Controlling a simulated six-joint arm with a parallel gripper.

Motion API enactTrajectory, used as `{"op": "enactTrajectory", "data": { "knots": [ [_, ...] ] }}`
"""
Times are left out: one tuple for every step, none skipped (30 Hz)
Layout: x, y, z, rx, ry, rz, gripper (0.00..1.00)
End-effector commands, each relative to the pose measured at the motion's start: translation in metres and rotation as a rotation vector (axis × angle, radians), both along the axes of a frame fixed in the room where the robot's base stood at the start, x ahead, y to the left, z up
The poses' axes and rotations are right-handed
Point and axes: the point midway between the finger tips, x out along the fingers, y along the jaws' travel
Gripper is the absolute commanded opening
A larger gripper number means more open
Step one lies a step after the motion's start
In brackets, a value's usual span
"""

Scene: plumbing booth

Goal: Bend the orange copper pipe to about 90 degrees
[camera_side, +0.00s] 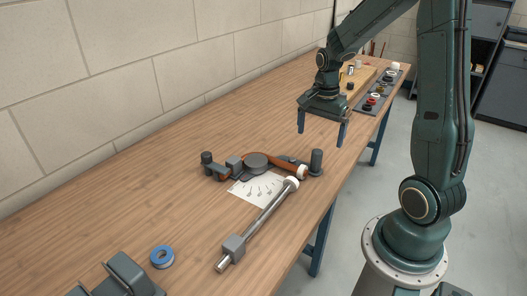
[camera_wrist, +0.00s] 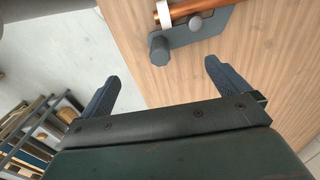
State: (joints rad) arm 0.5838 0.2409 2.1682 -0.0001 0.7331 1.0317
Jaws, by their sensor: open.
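The orange copper pipe (camera_side: 287,164) lies in a grey bender on the bench, passing the round former (camera_side: 257,161). Its right stretch slopes to a white collar (camera_side: 303,172); the former and a block partly hide the rest, so I cannot tell its exact angle. A steel lever (camera_side: 262,213) with a grey block (camera_side: 234,248) points toward the front left. My gripper (camera_side: 322,134) is open and empty, above the bench beyond the bender. In the wrist view, the pipe (camera_wrist: 200,7) and a grey peg (camera_wrist: 159,50) show beyond my open gripper (camera_wrist: 161,73), apart from it.
A marked white sheet (camera_side: 257,190) lies beside the bender. A blue tape roll (camera_side: 162,257) and a dark grey holder (camera_side: 125,274) are at the front left. A tray of small parts (camera_side: 376,94) is at the far end. The bench's left side is clear.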

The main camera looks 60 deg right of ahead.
Motion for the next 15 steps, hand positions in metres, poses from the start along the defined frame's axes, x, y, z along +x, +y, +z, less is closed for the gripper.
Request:
{"op": "enactTrajectory", "data": {
  "knots": [
    [0.0,0.0,0.0,0.0,0.0,0.001,1.0],
    [0.0,0.0,0.0,0.0,0.0,0.001,1.0],
    [0.0,0.0,-0.001,0.0,0.0,0.001,1.0],
    [0.0,0.0,-0.002,0.0,0.0,0.002,1.0],
    [0.0,0.0,-0.002,0.0,0.0,0.002,1.0],
    [0.0,0.0,-0.003,0.0,0.0,0.002,1.0],
    [0.0,0.0,-0.004,0.0,0.0,0.002,1.0],
    [0.0,0.0,-0.005,0.0,0.0,0.002,1.0],
    [0.0,0.0,-0.007,0.0,0.001,0.003,1.0],
    [0.0,0.0,-0.009,0.001,0.001,0.003,1.0],
    [0.0,0.0,-0.01,0.001,0.002,0.003,1.0],
    [0.0,0.001,-0.012,0.001,0.002,0.003,1.0],
    [0.0,0.001,-0.014,0.001,0.001,0.003,1.0],
    [0.0,0.001,-0.016,0.001,0.001,0.003,1.0],
    [0.0,0.001,-0.019,0.001,0.002,0.003,1.0]
  ]
}}
